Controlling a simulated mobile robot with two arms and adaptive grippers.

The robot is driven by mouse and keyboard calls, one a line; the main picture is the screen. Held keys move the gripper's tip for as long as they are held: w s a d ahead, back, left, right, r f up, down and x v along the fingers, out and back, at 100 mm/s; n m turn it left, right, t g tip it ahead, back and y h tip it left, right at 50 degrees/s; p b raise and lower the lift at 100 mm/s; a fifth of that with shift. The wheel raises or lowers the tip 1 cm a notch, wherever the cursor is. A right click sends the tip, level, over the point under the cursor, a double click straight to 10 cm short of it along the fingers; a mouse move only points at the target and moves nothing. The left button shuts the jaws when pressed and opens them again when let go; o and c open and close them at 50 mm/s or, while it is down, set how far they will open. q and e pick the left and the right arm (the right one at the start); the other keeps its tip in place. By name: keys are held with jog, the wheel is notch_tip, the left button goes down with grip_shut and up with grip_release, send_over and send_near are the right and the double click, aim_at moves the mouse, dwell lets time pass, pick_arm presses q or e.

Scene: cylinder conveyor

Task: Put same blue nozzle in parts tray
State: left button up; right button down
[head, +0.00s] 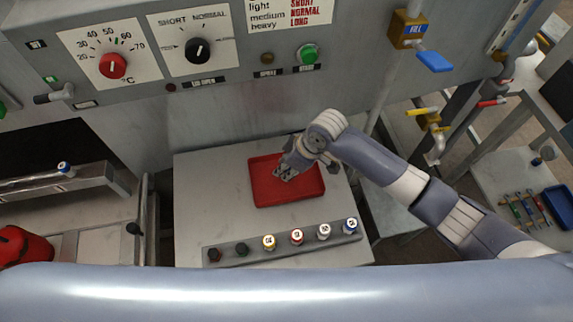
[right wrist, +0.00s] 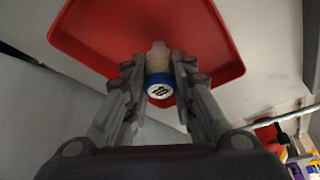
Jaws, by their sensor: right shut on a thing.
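The red parts tray (head: 312,190) lies on the light worktop in front of the machine panel. My right gripper (head: 283,175) is over the tray in the head view. In the right wrist view it is shut on a blue nozzle (right wrist: 158,88) with a white marked end and a pale tip, with the tray (right wrist: 95,40) behind it. I cannot tell whether the nozzle touches the tray floor. The held nozzle is hidden in the head view. Another blue-ringed nozzle (head: 350,227) stands at the right end of the nozzle rack (head: 255,249). My left gripper is not in view.
The rack in front of the tray also holds yellow (head: 268,242), red (head: 297,236) and white (head: 324,231) nozzles, plus darker pieces at its left. A blue-topped piece (head: 64,168) sits on a metal ledge at left. The worktop left of the tray is clear.

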jog(key=shift+f, duration=0.25)
jog(key=shift+f, duration=0.15)
jog(key=c, duration=1.4)
grip_release()
jog(key=shift+o, duration=0.2)
jog(key=shift+r, duration=0.25)
jog(key=b+v, duration=0.1)
jog(key=v, duration=1.1)
jog(key=shift+f, duration=0.15)
